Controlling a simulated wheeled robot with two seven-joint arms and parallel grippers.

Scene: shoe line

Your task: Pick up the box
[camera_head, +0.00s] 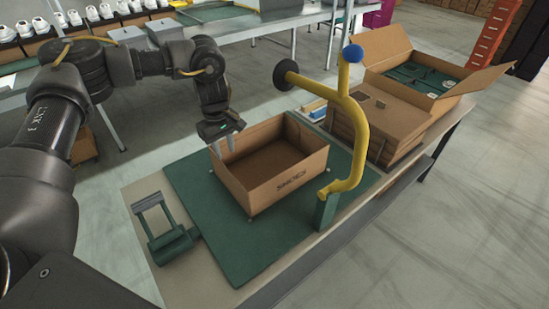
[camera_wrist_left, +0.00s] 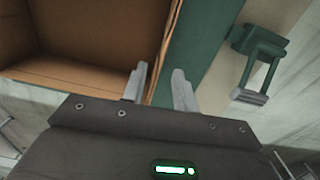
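My left gripper (camera_head: 223,147) is open at the box's left wall. In the left wrist view the open fingers (camera_wrist_left: 160,85) lie on either side of the box wall's edge (camera_wrist_left: 168,50), one over the inside and one over the green board. I cannot tell how far down the wall they reach. My right gripper is not in view.
A yellow post (camera_head: 355,140) with a blue knob stands right of the box. A green clamp-like fixture (camera_head: 165,230) lies at the board's left. Stacked flat cardboard (camera_head: 375,115) and another open carton (camera_head: 395,45) stand behind right. White shoes line a far shelf.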

